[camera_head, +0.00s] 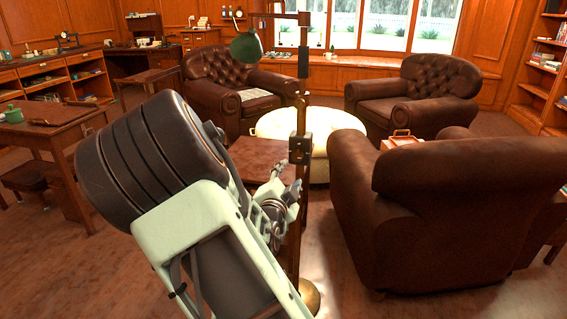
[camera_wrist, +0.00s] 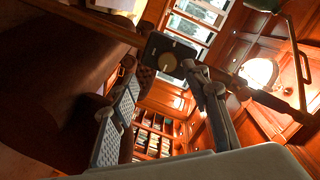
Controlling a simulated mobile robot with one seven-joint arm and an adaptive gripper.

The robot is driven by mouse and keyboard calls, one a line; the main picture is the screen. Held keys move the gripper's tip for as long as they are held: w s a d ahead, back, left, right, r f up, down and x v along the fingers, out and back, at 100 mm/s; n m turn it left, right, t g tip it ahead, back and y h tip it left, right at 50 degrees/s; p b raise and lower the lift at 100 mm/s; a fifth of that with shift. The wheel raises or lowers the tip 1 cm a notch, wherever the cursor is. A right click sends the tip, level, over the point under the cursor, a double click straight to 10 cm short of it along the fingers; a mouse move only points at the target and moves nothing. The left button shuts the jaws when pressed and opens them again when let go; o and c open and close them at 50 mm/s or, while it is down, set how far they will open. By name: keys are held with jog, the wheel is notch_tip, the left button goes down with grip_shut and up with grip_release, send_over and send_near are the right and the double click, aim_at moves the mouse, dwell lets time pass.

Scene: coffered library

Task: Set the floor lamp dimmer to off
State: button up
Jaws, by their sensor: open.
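The floor lamp has a green shade (camera_head: 246,45), a dark upright pole (camera_head: 303,100) and a round brass base (camera_head: 309,296). Its dimmer is a dark box (camera_head: 301,150) on the pole. In the wrist view the dimmer box (camera_wrist: 184,49) carries a round brass knob (camera_wrist: 167,62); its setting cannot be read. My gripper (camera_head: 288,177) is beside the pole, just below the dimmer in the head view. In the wrist view my gripper (camera_wrist: 160,76) is open and empty, its fingers spread to either side of the knob. Contact with the knob cannot be told.
A brown leather armchair (camera_head: 440,200) stands close on the right, with two more behind. A cream ottoman (camera_head: 335,122) and a low wooden table (camera_head: 258,160) are near the pole. A desk (camera_head: 60,128) stands at left. Bare floor lies in front.

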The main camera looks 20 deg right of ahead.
aim_at(297, 158)
jog(key=shift+m+t+h, duration=0.4)
jog(key=shift+t, duration=0.1)
jog(key=b+x, duration=0.2)
jog(key=x, duration=0.8)
jog(key=shift+w+d+r, duration=0.2)
jog(key=shift+w+d, duration=0.1)
jog(key=shift+c, duration=0.5)
jog(key=c, duration=1.1)
